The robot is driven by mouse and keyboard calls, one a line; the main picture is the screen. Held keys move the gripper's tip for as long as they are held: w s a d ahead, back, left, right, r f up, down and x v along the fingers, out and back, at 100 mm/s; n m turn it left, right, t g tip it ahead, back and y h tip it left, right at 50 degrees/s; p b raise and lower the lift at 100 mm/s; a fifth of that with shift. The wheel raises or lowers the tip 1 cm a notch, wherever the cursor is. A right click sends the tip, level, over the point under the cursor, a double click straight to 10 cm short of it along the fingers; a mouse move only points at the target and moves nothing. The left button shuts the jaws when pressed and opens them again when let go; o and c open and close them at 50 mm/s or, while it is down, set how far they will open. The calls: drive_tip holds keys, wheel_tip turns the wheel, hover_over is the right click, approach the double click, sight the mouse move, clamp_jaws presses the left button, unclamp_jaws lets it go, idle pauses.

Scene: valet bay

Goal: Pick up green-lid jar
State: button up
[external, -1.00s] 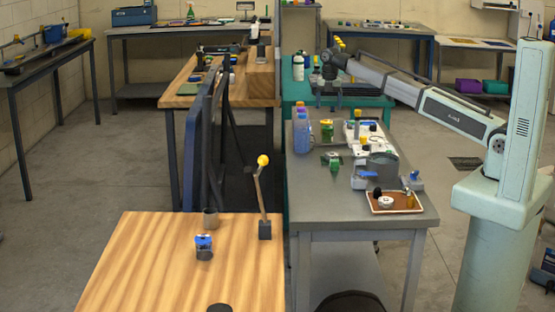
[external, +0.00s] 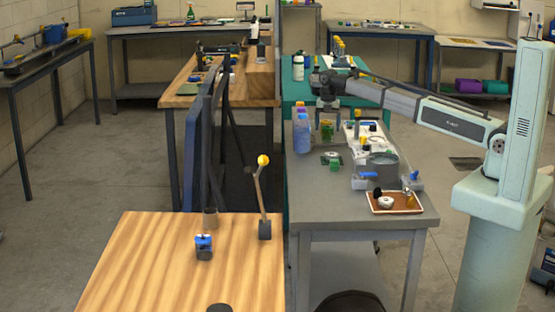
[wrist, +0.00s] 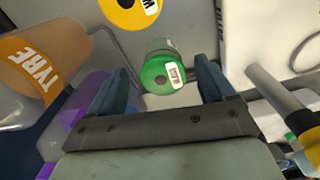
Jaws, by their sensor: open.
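The green-lid jar (wrist: 162,74) is seen from above in the wrist view, with a white label on its lid. It lies between and just beyond the two fingers of my open gripper (wrist: 165,83). In the external view the jar (external: 327,131) stands on the grey bench near its far end. My gripper (external: 327,111) is over it there, fingers pointing down. The fingers partly cover the jar. Whether they reach down beside it I cannot tell exactly.
A bottle labelled TYRE (wrist: 38,62) with an orange band is close on the left in the wrist view. A yellow-lid jar (wrist: 130,10) is just beyond the green one. A white tray (external: 365,131) is to the right. The grey bench's near left (external: 325,205) is clear.

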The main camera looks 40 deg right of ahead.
sight(328, 134)
drive_tip(key=shift+s+a+f, duration=0.1)
drive_tip(key=shift+s+f, duration=0.05)
drive_tip(key=shift+f, duration=1)
drive_tip(key=shift+s+f, duration=0.1)
drive_tip(key=shift+f, duration=1)
drive_tip(key=shift+c, duration=0.4)
drive_tip(key=c, duration=1)
drive_tip(key=shift+r, duration=0.15)
